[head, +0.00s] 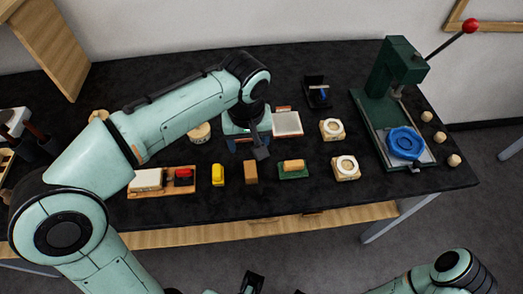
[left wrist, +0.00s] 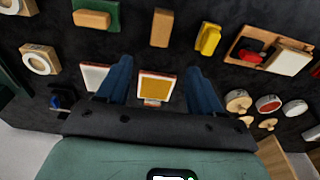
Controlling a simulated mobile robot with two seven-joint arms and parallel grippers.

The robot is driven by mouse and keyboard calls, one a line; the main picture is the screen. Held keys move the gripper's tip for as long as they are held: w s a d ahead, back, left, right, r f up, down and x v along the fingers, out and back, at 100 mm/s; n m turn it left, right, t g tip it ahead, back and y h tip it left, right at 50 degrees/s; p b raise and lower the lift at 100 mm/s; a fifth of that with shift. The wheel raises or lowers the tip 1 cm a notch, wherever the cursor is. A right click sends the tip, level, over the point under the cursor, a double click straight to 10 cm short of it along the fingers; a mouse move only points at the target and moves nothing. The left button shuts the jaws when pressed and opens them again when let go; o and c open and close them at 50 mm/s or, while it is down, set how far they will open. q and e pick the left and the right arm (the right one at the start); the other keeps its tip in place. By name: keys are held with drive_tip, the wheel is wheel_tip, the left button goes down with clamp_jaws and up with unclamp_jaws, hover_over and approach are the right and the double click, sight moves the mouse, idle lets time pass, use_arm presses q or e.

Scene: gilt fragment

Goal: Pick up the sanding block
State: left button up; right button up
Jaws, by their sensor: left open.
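Two wooden blocks lie near the table's front edge, and I cannot tell for sure which is the sanding block. One is a plain brown block (head: 250,172), also in the left wrist view (left wrist: 161,28). The other is a tan block (head: 293,165) on a green pad, also in the left wrist view (left wrist: 92,19). My left gripper (head: 248,148) is open and empty, above the table just behind the brown block. In the left wrist view its blue fingers (left wrist: 158,68) straddle a gold panel (left wrist: 157,88), with the blocks beyond the fingertips. My right gripper is not clearly seen.
Left of the brown block are a yellow block (head: 218,175) and a wooden tray (head: 190,172) with white and red pieces. Ring-topped pale blocks (head: 346,168) stand to the right, then a green press (head: 385,85) with a blue ring. Bare black tabletop lies between.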

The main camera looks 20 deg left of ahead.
use_arm(q)
drive_tip(key=b, duration=0.2)
hover_over(250, 169)
wheel_tip(250, 169, down, 8)
drive_tip(key=shift+a+r, duration=0.1)
drive_tip(key=shift+r, duration=0.15)
drive_tip(key=shift+f, duration=2.9)
drive_tip(key=c, duration=1)
